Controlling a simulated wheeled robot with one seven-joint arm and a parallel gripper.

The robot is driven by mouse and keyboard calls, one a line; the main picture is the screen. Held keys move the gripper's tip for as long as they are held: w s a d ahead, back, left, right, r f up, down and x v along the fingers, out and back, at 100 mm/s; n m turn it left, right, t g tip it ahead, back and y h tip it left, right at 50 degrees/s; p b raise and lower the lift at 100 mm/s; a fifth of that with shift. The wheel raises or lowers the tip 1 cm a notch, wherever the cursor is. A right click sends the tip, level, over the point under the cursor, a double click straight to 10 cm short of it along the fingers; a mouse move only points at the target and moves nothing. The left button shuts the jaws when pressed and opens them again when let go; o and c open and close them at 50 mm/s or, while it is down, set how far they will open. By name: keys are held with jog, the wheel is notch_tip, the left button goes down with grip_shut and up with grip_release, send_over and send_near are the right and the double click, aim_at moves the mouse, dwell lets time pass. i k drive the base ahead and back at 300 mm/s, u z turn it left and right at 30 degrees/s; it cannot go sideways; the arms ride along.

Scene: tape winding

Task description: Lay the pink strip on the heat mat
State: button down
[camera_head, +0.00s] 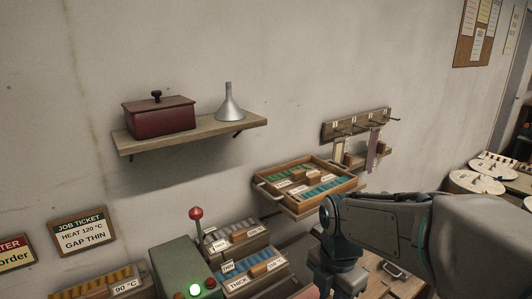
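A dull mauve-pink strip (373,151) hangs from the hook rack (357,125) on the wall, right of the middle. I cannot tell for sure that it is the pink strip. A pale strip (341,152) hangs to its left. I cannot make out a heat mat. My arm reaches in from the lower right, and its dark wrist part points down in front of the bench. The fingers of my gripper do not show, and the wrist covers part of the bench.
A wooden tray (351,185) with green and blue strips sits below the rack. Labelled boxes (253,279) and a green box (185,270) with a lit green lamp stand at lower left. A shelf (190,134) holds a red box (160,117) and a funnel (230,105).

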aim_at(304, 262)
jog(key=z, duration=0.8)
jog(key=k, duration=1.6)
jog(key=u, duration=1.9)
jog(key=i, duration=1)
jog(key=u, duration=0.05)
